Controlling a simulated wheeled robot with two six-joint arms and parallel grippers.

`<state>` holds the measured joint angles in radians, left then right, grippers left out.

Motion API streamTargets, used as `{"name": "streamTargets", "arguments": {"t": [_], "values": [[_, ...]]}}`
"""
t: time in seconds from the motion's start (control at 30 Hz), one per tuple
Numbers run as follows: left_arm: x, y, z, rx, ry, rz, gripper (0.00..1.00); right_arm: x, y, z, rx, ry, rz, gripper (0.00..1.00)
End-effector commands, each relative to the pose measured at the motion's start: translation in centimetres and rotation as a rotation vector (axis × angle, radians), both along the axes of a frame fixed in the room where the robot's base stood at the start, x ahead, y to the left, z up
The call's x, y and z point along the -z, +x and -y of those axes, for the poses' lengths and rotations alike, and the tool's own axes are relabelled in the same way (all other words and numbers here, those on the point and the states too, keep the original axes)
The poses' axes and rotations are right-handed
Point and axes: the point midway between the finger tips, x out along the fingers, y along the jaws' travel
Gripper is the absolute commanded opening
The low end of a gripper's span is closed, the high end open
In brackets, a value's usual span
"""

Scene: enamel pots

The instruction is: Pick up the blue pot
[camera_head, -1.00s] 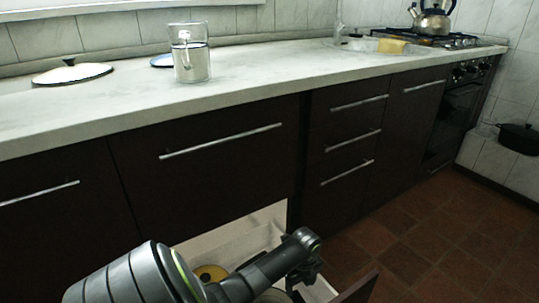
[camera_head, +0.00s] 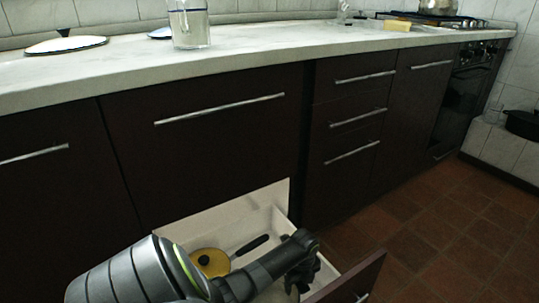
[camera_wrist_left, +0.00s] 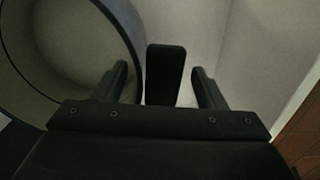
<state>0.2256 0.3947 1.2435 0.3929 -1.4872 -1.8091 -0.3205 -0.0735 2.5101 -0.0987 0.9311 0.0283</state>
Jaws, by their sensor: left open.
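My left gripper (camera_head: 304,276) reaches down into the open drawer (camera_head: 205,222). A wide round pot (camera_wrist_left: 75,45) with a dark rim and pale inside lies left of the fingers. My right gripper is not in view.
A yellow pan (camera_head: 210,262) with a dark handle lies in the drawer. The drawer front (camera_head: 352,280) stands close to my gripper's right. On the counter (camera_head: 255,45) are a lid (camera_head: 66,45), a glass jar (camera_head: 188,28) and a yellow sponge (camera_head: 397,26).

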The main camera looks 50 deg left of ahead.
Motion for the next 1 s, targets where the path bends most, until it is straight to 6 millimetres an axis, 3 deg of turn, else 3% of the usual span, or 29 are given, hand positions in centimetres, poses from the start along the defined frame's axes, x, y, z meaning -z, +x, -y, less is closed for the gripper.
{"name": "streamTargets", "arguments": {"t": [0.27, 0.73, 1.0], "values": [[0.31, 0.01, -0.02, 0.001, 0.001, 0.000, 0.63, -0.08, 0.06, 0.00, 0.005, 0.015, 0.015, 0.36], [0.32, 0.00, -0.01, 0.001, 0.001, 0.000, 0.02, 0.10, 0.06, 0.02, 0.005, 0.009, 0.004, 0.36], [0.21, 0.07, -0.04, 0.001, 0.002, 0.001, 0.00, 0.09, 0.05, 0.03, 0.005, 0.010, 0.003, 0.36]]}}
